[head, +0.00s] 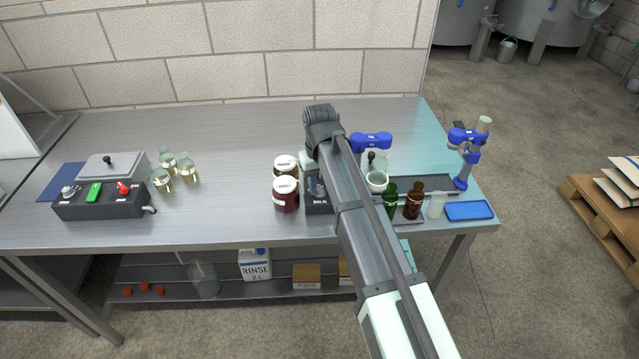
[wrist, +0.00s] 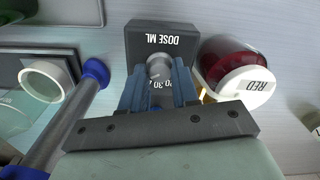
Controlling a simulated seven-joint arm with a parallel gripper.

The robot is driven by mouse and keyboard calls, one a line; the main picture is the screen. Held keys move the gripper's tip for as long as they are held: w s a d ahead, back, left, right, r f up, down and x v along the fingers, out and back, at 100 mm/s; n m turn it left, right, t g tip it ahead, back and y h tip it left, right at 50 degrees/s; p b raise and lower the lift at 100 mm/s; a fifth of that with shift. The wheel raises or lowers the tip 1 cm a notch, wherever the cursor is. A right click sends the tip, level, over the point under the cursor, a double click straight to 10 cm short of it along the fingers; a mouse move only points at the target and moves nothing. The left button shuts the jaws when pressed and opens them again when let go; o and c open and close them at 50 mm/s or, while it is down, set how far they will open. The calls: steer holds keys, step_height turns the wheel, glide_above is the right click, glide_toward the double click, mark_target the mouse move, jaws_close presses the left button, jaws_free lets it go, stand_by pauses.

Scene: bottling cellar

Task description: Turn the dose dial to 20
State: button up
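The dose dial is a grey knob (wrist: 159,66) on a dark box marked DOSE ML (wrist: 140,38), upside down in the wrist view. My gripper (wrist: 159,78) has its blue fingers on either side of the knob. The knob fills the gap between them, and I see no clear space at its sides. Part of the printed scale, around 30, shows between the fingers. The rest of the scale and the pointer are hidden. In the head view the dark box (head: 318,207) is mostly covered by my arm.
A dark red jar labelled RED (wrist: 240,75) stands close beside the box. A second jar (head: 286,166) stands behind it. Green (head: 390,200) and brown bottles (head: 413,202) and a blue tray (head: 469,211) are to the right. A control box (head: 100,207) and small flasks (head: 162,181) are far left.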

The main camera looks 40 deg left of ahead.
jaws_close()
steer(key=shift+n, duration=0.3)
steer(key=n, duration=0.6)
steer(key=shift+n, duration=0.3)
steer(key=n, duration=1)
steer(key=shift+n, duration=0.4)
steer(key=o, duration=0.5)
jaws_free()
